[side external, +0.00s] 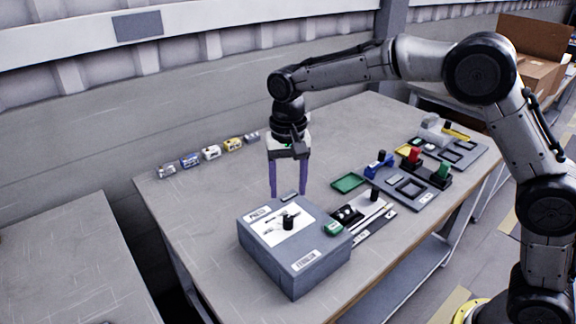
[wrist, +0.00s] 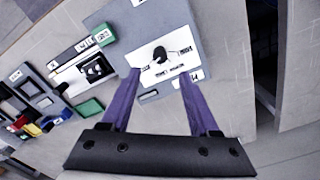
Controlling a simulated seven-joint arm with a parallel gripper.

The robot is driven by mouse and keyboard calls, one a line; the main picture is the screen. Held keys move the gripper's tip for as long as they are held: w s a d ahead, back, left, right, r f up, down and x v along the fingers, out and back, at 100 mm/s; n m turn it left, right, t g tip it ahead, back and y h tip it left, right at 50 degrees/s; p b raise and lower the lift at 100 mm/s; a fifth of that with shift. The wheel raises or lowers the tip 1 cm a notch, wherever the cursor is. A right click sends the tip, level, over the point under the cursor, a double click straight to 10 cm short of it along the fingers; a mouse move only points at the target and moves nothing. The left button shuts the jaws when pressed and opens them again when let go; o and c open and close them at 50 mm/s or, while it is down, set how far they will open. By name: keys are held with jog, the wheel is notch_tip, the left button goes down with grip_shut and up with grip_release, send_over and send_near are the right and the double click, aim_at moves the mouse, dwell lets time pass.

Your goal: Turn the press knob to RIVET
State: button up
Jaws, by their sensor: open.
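The grey press box (side external: 300,268) stands on the near part of the table, with a PRESS label (side external: 258,213) on its top. Its black knob (side external: 288,222) rises from a white plate on the box top. The knob (wrist: 159,54) also shows in the wrist view, with markings around it that are too small to read. My gripper (side external: 288,194) is above the far side of the box, pointing down, with its two purple fingers apart and empty. In the wrist view the fingers (wrist: 158,84) reach toward the knob from below, apart from it.
Several small labelled items (side external: 211,151) line the table's back edge. The table's middle is clear.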

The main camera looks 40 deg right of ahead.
jog(key=shift+r, duration=2.7)
jog(key=s+d+r+t, duration=0.4)
jog(key=s+d+r, duration=0.5)
jog(key=s+r, duration=0.4)
jog(key=s+d+f+n, duration=0.1)
jog(key=s+f+n, duration=0.2)
jog(key=s+f, duration=0.2)
jog(key=s+d+f+n+t, duration=0.1)
jog(key=s+d+f+n, duration=0.1)
jog(key=s+f, duration=0.4)
jog(key=s+n, duration=0.1)
jog(key=s, duration=0.4)
jog(key=shift+s+d+f+t, duration=0.25)
jog(key=shift+s+f+t, duration=0.05)
